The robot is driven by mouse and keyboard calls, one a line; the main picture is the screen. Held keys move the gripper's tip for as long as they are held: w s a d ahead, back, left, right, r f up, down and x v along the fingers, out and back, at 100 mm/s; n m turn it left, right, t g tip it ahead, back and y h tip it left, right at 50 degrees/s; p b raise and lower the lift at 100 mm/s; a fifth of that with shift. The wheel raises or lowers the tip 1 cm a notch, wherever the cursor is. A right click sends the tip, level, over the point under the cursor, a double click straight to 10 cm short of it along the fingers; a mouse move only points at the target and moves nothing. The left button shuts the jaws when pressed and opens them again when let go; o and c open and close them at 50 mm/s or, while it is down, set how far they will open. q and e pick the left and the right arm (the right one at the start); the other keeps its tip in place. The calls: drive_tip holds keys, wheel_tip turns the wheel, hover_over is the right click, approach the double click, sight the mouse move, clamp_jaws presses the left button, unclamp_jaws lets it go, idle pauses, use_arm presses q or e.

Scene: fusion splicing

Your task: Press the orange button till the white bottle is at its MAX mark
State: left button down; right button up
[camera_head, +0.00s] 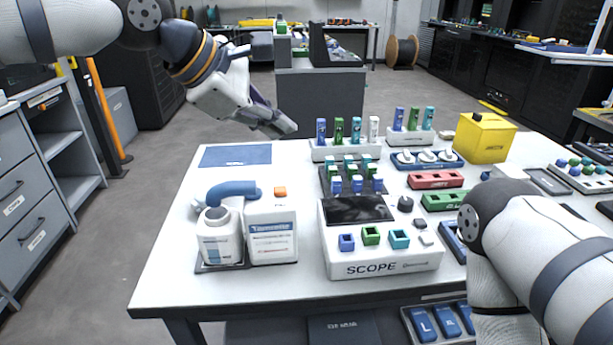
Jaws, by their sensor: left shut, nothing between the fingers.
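The white bottle (217,243) stands upright at the front left of the table, its mouth under a blue curved spout (233,189). A white dispenser box (271,236) with a printed label stands just right of the bottle. The orange button (280,192) is on top of this box. A bluish area shows on the bottle's front; the MAX mark and the exact level are too small to tell. My left gripper (284,128) is shut and empty, in the air above and behind the orange button, clear of it. My right arm enters at the right; its gripper is out of view.
A white SCOPE device (380,262) stands right of the dispenser. Racks with coloured pieces stand behind it. A yellow box (485,138) is at the back right. A blue mat (235,155) lies at the back left, with bare table around it.

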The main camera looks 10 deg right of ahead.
use_arm(q)
drive_tip(key=shift+w+d+r, duration=0.15)
drive_tip(key=shift+d+r, duration=0.1)
drive_tip(key=shift+r, duration=0.1)
use_arm(e)
drive_tip(key=shift+w+d, duration=0.15)
drive_tip(key=shift+d, duration=0.05)
use_arm(q)
drive_tip(key=shift+a, duration=0.1)
use_arm(e)
drive_tip(key=shift+r, duration=0.1)
use_arm(q)
drive_tip(key=shift+f, duration=0.15)
drive_tip(key=b, duration=0.1)
hover_over(282, 191)
wheel_tip(282, 191, down, 7)
drive_tip(key=shift+r, duration=0.1)
drive_tip(key=shift+f, duration=0.95)
use_arm(e)
drive_tip(key=shift+s+f, duration=0.65)
drive_tip(key=shift+f, duration=0.05)
use_arm(q)
drive_tip(key=shift+f, duration=0.1)
drive_tip(key=shift+f, duration=0.25)
